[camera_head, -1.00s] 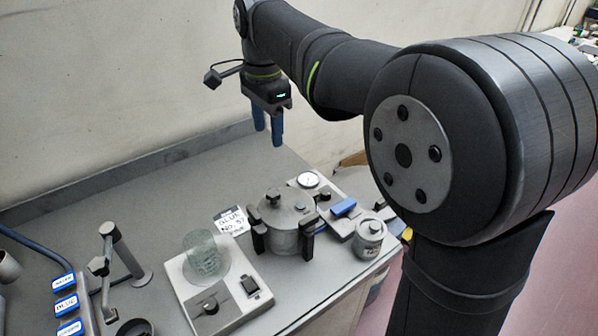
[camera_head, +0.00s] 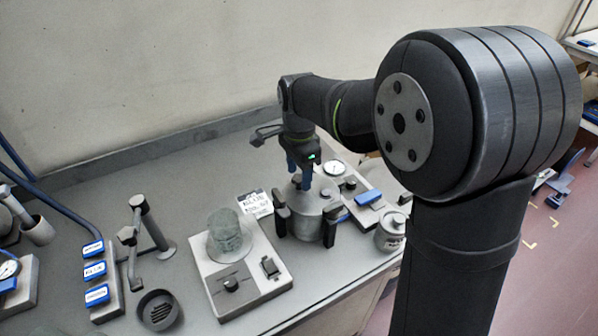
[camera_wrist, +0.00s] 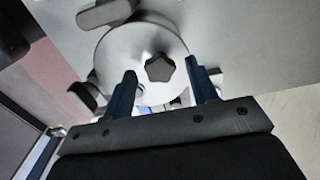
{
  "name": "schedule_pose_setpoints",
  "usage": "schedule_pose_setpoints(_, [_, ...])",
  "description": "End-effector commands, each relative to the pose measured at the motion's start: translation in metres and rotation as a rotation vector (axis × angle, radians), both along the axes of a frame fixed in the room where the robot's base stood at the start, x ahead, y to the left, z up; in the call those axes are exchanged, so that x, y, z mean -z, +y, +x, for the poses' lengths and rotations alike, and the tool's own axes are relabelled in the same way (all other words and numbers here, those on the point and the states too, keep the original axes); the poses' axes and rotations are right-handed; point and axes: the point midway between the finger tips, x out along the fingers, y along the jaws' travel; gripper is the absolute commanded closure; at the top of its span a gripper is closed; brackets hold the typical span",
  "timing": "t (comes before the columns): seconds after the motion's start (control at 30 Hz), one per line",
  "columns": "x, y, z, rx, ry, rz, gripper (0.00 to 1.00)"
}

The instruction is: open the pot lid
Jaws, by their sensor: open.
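The pot (camera_head: 316,226) is a grey metal vessel with black side handles, standing on the bench right of the hot plate. Its round lid (camera_wrist: 128,47) shows in the wrist view, with a dark star-shaped knob (camera_wrist: 159,67) at its middle. My gripper (camera_head: 299,184) is directly over the lid, pointing down, with blue fingers. In the wrist view my gripper (camera_wrist: 164,84) is open, one finger on each side of the knob. I cannot tell whether the fingers touch the lid. In the head view the knob is hidden by the fingers.
A hot plate (camera_head: 265,291) with a glass beaker (camera_head: 229,236) stands left of the pot. A lidded metal canister (camera_head: 390,233) and a gauge unit (camera_head: 336,168) are close on the right and behind. A label card (camera_head: 255,204) stands behind. The bench's front edge is near.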

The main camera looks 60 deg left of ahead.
Motion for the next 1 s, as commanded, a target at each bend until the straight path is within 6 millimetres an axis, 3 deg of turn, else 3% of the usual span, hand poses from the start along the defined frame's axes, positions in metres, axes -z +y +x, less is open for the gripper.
schedule_pose_setpoints(0.3, [0.0030,-0.0001,0.0000,0.000,0.000,0.000,0.47])
schedule_pose_setpoints(0.5, [0.0028,-0.0001,0.0000,0.000,0.000,0.000,0.86])
schedule_pose_setpoints(0.6, [0.0027,-0.0001,0.0000,0.000,0.000,0.000,1.00])
schedule_pose_setpoints(1.0, [0.0025,0.0069,0.0024,0.068,0.000,0.000,1.00])
